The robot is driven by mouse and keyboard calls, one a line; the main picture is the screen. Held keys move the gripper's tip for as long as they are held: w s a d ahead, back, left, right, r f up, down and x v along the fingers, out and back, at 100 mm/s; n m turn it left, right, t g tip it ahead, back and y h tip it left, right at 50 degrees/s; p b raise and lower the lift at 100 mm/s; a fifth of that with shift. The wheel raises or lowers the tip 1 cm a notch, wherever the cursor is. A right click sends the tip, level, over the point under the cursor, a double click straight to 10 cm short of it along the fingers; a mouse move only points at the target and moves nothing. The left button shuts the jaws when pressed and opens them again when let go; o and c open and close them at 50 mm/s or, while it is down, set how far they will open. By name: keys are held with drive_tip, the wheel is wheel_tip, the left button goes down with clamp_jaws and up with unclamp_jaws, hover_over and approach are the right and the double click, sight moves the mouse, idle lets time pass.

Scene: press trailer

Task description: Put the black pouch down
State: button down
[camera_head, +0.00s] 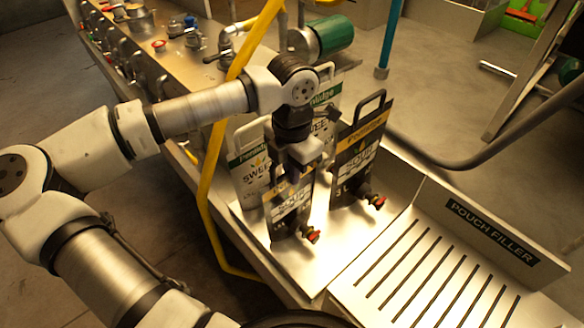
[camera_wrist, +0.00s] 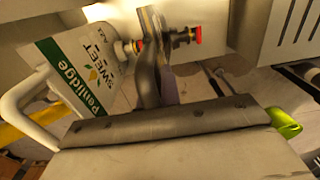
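A black pouch (camera_head: 289,212) with a yellow band and a red-capped spout hangs upright under my gripper (camera_head: 298,168), over the steel tray (camera_head: 335,262). Its top and handle are hidden by the gripper. In the wrist view the pouch (camera_wrist: 152,22) shows nearly edge-on, with its red cap to the right. The dark fingers (camera_wrist: 155,82) of my gripper look closed on it. I cannot tell whether its bottom edge touches the tray. A second black pouch (camera_head: 358,155) with a handle stands to the right, apart from it.
A white pouch (camera_head: 252,165) stands close on the left; it also shows in the wrist view (camera_wrist: 88,68). Another white pouch (camera_head: 328,100) with a green band is behind. The slotted pouch filler (camera_head: 440,275) is at the right. A yellow rail (camera_head: 213,180) runs along the left.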

drive_tip(key=shift+f, duration=0.1)
drive_tip(key=shift+f, duration=0.1)
drive_tip(key=c, duration=1.6)
unclamp_jaws()
wheel_tip(320, 180, up, 12)
drive_tip(key=shift+r+b, duration=0.25)
drive_tip(key=shift+b, duration=0.55)
